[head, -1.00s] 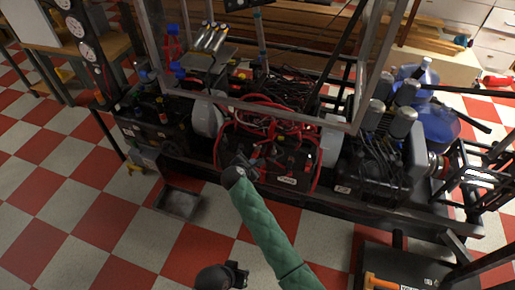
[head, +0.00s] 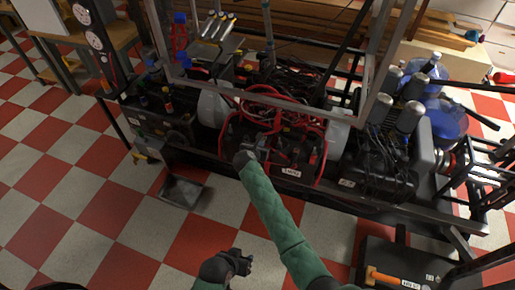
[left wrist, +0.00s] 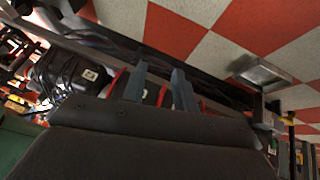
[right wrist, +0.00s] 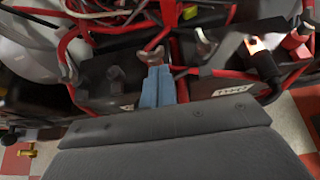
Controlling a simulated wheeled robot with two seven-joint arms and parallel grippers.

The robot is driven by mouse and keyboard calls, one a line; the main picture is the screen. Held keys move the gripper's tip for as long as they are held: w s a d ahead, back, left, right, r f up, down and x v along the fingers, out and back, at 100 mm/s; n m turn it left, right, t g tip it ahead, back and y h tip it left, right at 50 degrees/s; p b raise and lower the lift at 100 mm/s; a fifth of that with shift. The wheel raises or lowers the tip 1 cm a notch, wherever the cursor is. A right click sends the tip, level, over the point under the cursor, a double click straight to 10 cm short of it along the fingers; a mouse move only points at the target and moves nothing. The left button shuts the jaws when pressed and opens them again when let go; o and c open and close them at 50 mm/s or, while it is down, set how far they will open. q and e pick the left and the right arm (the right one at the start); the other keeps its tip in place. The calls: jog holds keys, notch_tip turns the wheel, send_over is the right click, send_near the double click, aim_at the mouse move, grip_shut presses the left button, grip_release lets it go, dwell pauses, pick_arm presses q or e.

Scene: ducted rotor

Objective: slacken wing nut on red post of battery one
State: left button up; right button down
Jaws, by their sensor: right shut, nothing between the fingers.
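Black batteries with red cables (head: 288,150) sit low in the rig's frame in the head view. In the right wrist view, a black battery with a white label (right wrist: 232,90) fills the middle; I cannot read its number. A wing nut (right wrist: 150,56) stands just beyond the tips of my right gripper (right wrist: 158,72), which is shut and empty; I cannot tell whether they touch. Another metal wing nut (right wrist: 206,45) is to its right. A red post cap (right wrist: 298,36) is at the far right. My left gripper (left wrist: 158,72) is open and empty, low in the head view (head: 242,262).
A metal tray (head: 182,191) lies on the checkered floor left of the batteries. The frame's metal bars (head: 270,102) cross above the batteries. An engine with cylinders (head: 390,140) is at the right.

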aim_at(265, 139)
jog(key=shift+x, duration=1.8)
